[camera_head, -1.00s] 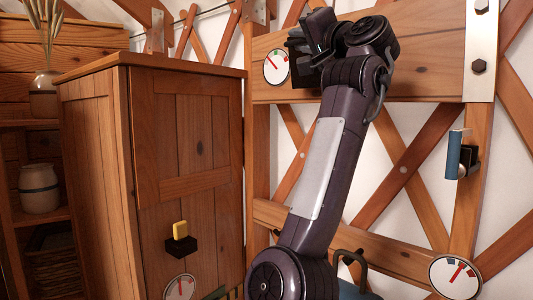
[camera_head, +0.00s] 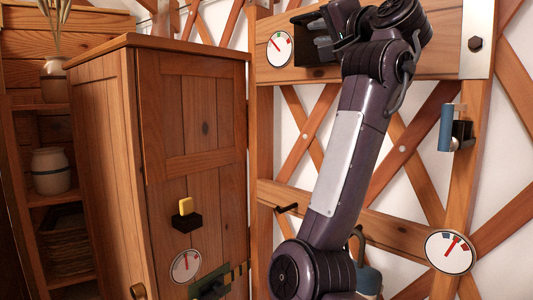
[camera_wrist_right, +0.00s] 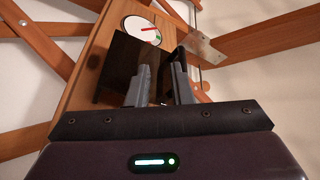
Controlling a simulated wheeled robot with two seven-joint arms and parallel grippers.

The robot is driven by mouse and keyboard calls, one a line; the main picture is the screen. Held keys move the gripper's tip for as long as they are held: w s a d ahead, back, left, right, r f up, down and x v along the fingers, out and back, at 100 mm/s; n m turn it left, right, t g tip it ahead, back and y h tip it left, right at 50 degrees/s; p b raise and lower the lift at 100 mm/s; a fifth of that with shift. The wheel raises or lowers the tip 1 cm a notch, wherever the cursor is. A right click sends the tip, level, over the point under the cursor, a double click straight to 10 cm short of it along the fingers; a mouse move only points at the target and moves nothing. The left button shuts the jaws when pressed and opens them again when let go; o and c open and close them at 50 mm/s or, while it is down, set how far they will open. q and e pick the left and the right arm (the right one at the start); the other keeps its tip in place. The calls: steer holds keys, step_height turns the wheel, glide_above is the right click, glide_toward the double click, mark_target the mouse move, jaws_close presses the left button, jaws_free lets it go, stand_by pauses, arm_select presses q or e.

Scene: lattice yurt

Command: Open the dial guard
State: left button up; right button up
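A round white dial (camera_head: 279,49) with a red needle sits on the upper wooden beam. A dark box-like piece (camera_head: 305,72), which looks like the dial guard, is just right of it. In the right wrist view the dark piece (camera_wrist_right: 112,72) stands in front of my fingers, with the dial (camera_wrist_right: 142,29) beyond it. My right gripper (camera_head: 322,38) is at this piece, its fingers parted. In the right wrist view the gripper (camera_wrist_right: 162,84) shows a gap between its fingers; I cannot tell whether they touch the piece. My left gripper is not in view.
A wooden cabinet (camera_head: 205,130) stands at left, with a yellow button (camera_head: 186,206) on a black block and a second dial (camera_head: 186,266). A third dial (camera_head: 449,251) is at lower right, below a blue handle (camera_head: 446,128). A metal plate (camera_head: 478,35) covers the beam's right end.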

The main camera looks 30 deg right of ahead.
steer(key=w+a+f+n+g, duration=0.1)
steer(key=w+f, duration=0.2)
steer(key=f, duration=0.3)
steer(key=w+f+g+h, duration=0.1)
steer(key=w+f, duration=0.2)
steer(key=f, duration=0.4)
steer(key=w+a+f+n+g, duration=0.1)
steer(key=w+f, duration=0.2)
steer(key=f, duration=0.3)
steer(key=w+a+f+n+g+b, duration=0.1)
steer(key=a+f+n+g, duration=0.1)
steer(key=f, duration=1.3)
steer(key=w+a+f+n+g+b, duration=0.1)
steer(key=a+f+n+g, duration=0.1)
steer(key=f, duration=1.4)
steer(key=shift+w+a+f+g, duration=0.25)
steer(key=shift+w+g, duration=0.15)
steer(key=shift+g, duration=0.1)
